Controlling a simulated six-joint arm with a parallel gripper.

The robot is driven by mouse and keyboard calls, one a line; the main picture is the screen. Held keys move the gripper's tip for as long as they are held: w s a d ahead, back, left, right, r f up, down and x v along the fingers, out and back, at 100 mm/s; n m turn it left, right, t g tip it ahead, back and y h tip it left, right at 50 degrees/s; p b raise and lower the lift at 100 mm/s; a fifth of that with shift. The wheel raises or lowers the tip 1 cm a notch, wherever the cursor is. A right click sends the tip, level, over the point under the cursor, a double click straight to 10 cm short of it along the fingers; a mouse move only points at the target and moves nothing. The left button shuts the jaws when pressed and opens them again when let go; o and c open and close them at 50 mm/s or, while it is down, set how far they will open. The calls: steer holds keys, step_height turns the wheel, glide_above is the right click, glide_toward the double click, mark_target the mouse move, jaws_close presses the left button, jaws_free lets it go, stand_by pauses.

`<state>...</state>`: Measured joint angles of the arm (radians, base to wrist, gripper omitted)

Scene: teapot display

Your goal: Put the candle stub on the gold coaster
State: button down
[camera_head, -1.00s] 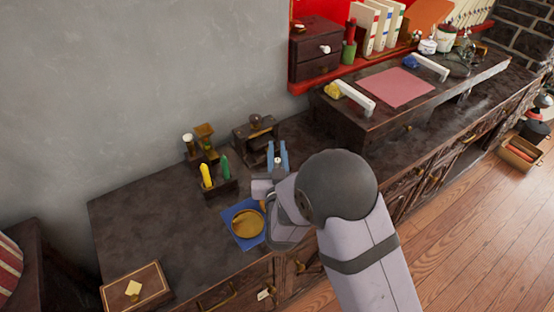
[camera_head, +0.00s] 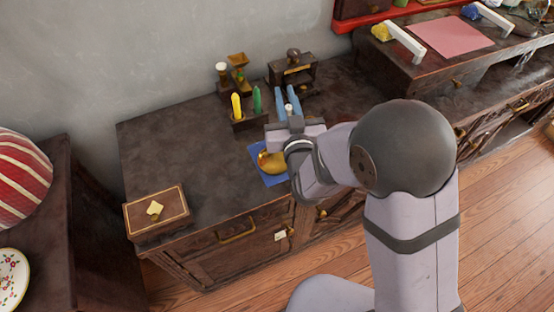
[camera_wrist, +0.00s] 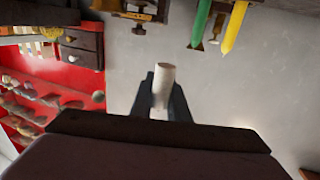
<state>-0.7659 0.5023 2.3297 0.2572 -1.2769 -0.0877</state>
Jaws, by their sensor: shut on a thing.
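The candle stub (camera_wrist: 163,88) is a short pale cylinder in the wrist view. My gripper (camera_wrist: 160,103) is shut on it, one dark finger at each side, its end sticking out past the fingertips. In the head view the stub (camera_head: 289,109) is a small white spot between the blue fingers of my gripper (camera_head: 286,105). The gold coaster (camera_head: 270,161) lies on a blue mat (camera_head: 271,179) on the dark counter. My wrist hides the right part of both. The fingers appear beyond the coaster, toward the wall, with the stub off it.
A holder (camera_head: 250,122) with a yellow and a green candle stands left of my fingers. A brass grinder-like object (camera_head: 238,72) and a dark wooden box (camera_head: 293,72) stand behind. A wooden box (camera_head: 157,212) sits at the counter's left end.

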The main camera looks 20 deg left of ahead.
mark_target(274, 161)
steer(key=shift+s+a+f+n+g+y+b, duration=0.4)
steer(key=shift+s+f, duration=0.35)
steer(key=shift+f, duration=1.4)
steer(key=shift+s+a+f+n+g+y+b, duration=0.2)
steer(key=shift+s+a+f+y+b, duration=0.4)
steer(key=shift+f, duration=1.6)
steer(key=shift+s+a+f+n+g+y+b, duration=0.3)
steer(key=shift+s+f+b, duration=0.4)
steer(key=shift+f, duration=1.45)
steer(key=shift+s+f, duration=0.1)
steer(key=shift+s, duration=0.05)
steer(key=shift+f, duration=0.15)
steer(key=c, duration=1.7)
jaws_free()
